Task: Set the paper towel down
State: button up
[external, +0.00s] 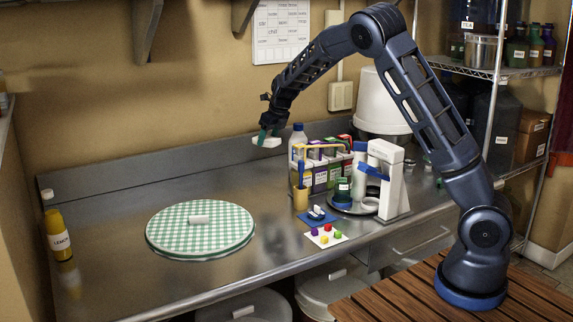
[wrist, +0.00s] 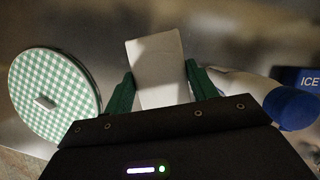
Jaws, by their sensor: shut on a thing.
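The paper towel is a folded white piece (external: 267,141), held level above the back of the steel counter. It also shows in the wrist view (wrist: 158,62), between the green fingers. My gripper (external: 264,133) is shut on it, and in the wrist view my gripper (wrist: 160,88) has one finger at each side of it. The part of the towel nearest the palm is hidden in the wrist view. In the external view the towel is in the air, apart from the counter (external: 120,205).
A green checked round lid (external: 180,240) with a white handle lies on the left of the counter. A yellow lemon bottle (external: 59,240) stands at the far left. A white bottle with a blue cap (external: 298,145), a rack of boxes (external: 322,172) and a white stand (external: 391,185) are right of my gripper.

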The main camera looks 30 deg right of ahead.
aim_at(266, 183)
notch_tip(266, 183, down, 15)
jog(key=shift+f, duration=0.2)
dwell(0.4)
jog(key=shift+f, duration=0.1)
jog(key=o, duration=0.9)
jog(key=shift+o, duration=0.2)
jog(key=v, duration=1.2)
